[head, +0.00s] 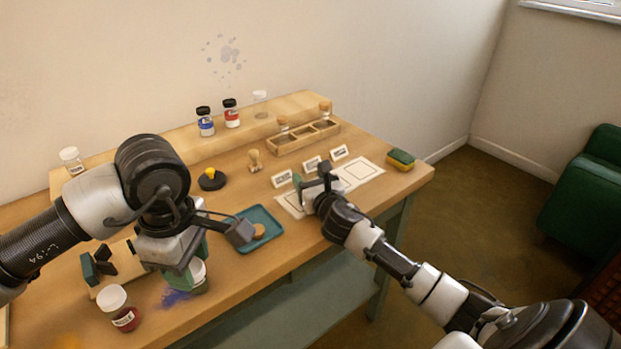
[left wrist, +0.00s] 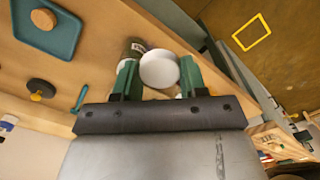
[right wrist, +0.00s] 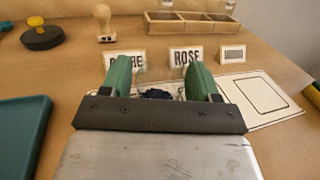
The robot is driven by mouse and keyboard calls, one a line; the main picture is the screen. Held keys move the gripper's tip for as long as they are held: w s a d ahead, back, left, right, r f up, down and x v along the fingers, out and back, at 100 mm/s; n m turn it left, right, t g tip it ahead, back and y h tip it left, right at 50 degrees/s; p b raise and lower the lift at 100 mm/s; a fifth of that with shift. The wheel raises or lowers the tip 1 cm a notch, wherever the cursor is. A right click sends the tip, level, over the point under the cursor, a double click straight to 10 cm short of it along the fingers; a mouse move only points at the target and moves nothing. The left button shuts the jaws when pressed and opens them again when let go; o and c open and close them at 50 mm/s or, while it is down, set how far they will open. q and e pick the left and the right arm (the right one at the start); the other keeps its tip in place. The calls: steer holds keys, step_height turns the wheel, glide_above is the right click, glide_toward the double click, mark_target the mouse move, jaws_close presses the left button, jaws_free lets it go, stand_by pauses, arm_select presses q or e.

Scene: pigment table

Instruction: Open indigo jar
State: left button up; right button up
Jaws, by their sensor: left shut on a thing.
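My left gripper (left wrist: 158,80) is shut on a jar with a round white lid (left wrist: 160,69). In the head view this jar (head: 200,286) is low at the table's front edge, partly hidden by my left gripper (head: 190,268). Its label cannot be read, so I cannot tell whether it is the indigo one. Blue-violet powder (head: 175,297) lies on the table beside it. My right gripper (right wrist: 162,82) has its fingers apart, low over the white sheet. A blue-labelled jar with black lid (head: 205,121) stands on the back shelf.
A teal tray (head: 263,216) with a round brown piece lies between my arms. A white-lidded red jar (head: 122,309) stands front left. A wooden rack (head: 287,145), name cards (head: 312,164) and a sponge (head: 400,161) are farther right. A black disc (head: 212,181) lies mid-table.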

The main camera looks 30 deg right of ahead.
steer(key=shift+o, duration=0.9)
arm_select(q)
steer(key=shift+r, duration=0.1)
arm_select(e)
steer(key=shift+s+r, duration=0.1)
